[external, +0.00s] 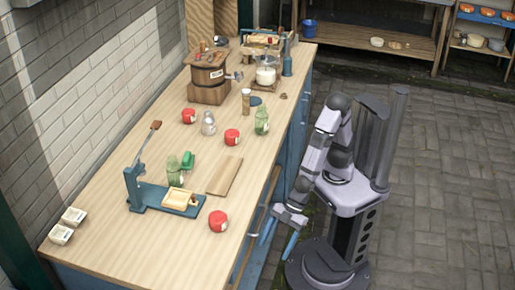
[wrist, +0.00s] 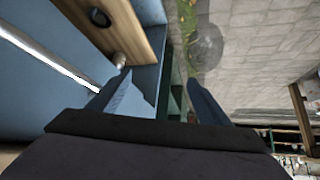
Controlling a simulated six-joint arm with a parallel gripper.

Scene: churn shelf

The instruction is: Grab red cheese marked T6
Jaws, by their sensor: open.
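Three red cheeses stand on the wooden counter in the external view: one near the front edge (external: 218,221), one in the middle (external: 232,137), and one farther back to the left (external: 189,116). Each shows a pale label, too small to read, so I cannot tell which is T6. My gripper (external: 279,240) hangs beside the counter's right side, below its top, with its blue fingers apart and empty. In the wrist view my gripper (wrist: 160,100) also shows open, with nothing between the fingers.
The blue cabinet side (wrist: 30,85) is close to my gripper. Paved floor is clear at right.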

